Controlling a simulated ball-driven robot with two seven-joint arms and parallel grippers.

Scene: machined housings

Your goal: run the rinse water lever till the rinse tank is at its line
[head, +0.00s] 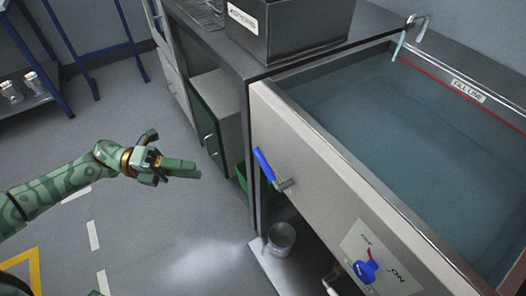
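The rinse tank (352,183) fills the right side and holds blue-grey water (400,130). A red line with a FILL LINE label (468,90) runs along its far inner wall; the water surface looks to be below it. A spout (420,28) at the far corner has a pale blue strip, seemingly water, hanging from it. A lever with a blue handle (264,164) sticks out of the tank's front panel, its handle angled up and left. My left gripper (190,170) is left of the lever, apart from it and seemingly empty; its finger gap is unclear. My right gripper is out of view.
A metal bucket (280,239) stands on the shelf under the tank. A dark labelled box (290,28) is on the counter. Open floor lies around my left arm.

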